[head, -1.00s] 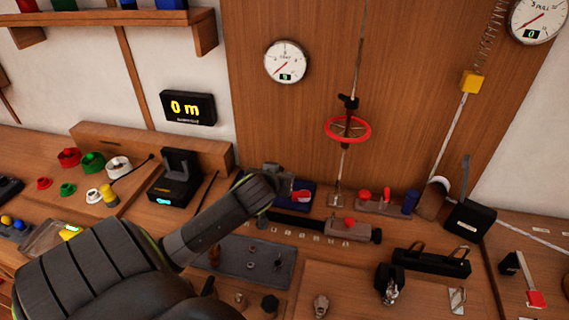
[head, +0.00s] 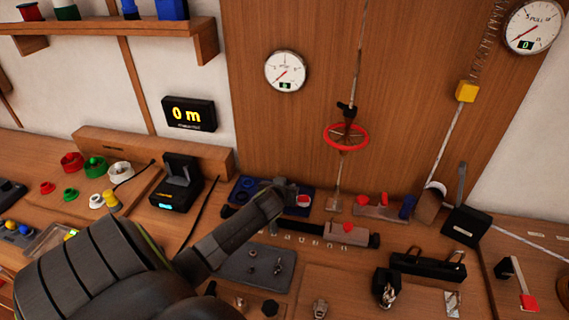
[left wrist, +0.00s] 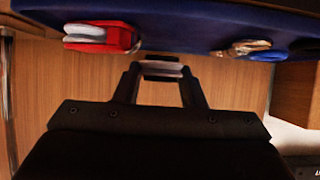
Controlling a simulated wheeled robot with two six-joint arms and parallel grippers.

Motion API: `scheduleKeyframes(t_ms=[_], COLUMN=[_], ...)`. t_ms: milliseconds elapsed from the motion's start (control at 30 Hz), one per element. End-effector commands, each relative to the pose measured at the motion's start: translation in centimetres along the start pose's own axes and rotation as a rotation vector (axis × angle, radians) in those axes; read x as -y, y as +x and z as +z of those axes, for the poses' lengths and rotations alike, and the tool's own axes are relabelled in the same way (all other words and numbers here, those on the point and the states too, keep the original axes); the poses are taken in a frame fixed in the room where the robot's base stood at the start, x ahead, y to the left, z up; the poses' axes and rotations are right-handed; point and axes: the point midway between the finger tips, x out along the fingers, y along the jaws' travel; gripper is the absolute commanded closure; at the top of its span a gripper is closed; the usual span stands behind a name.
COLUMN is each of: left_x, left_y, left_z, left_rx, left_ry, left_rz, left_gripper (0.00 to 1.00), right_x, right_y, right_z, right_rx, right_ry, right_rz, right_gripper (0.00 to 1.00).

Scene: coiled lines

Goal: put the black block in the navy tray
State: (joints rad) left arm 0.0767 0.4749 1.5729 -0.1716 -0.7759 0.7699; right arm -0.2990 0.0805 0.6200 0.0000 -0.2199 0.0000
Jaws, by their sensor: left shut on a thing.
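The navy tray (head: 243,194) lies at the foot of the wooden back panel in the head view; its blue surface (left wrist: 200,35) fills the top of the left wrist view. A red and white piece (left wrist: 105,37) shows at it, and a tan piece (left wrist: 243,48) farther right. My left gripper (left wrist: 162,70) is shut on a small dark piece, seemingly the black block (left wrist: 160,62), with a paler band across it. In the head view the left gripper (head: 290,191) is over the tray, and the held block is not clear there. My right gripper is not in view.
A grey mat (head: 235,262) with small metal parts lies in front of the tray. A black display device (head: 178,180) stands to the left. A red ring (head: 346,137) hangs above right.

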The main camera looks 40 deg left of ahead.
Motion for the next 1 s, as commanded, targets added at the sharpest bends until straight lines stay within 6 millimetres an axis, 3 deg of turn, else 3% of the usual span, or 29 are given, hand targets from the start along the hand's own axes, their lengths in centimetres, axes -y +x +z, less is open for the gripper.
scheduleKeyframes(t_ms=[67,633,667,833,1000], left_x=[0.0,0.0,0.0,0.0,-0.1], left_y=[0.6,1.5,1.5,1.4,1.4], left_z=[1.3,1.9,2.0,2.0,2.0], left_rx=[0.005,0.002,0.002,0.004,0.005], left_ry=[0.001,0.001,0.001,0.000,0.000], left_rz=[0.000,0.001,0.001,0.001,0.001], left_gripper=[1.00,1.00,0.62,0.42,0.42], right_x=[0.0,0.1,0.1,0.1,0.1], right_y=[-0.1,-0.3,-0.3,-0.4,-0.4], right_z=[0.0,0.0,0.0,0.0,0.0], right_rx=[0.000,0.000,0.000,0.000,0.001], right_ry=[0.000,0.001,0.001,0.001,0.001], right_rz=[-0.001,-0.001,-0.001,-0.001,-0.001], right_gripper=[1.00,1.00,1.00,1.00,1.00])
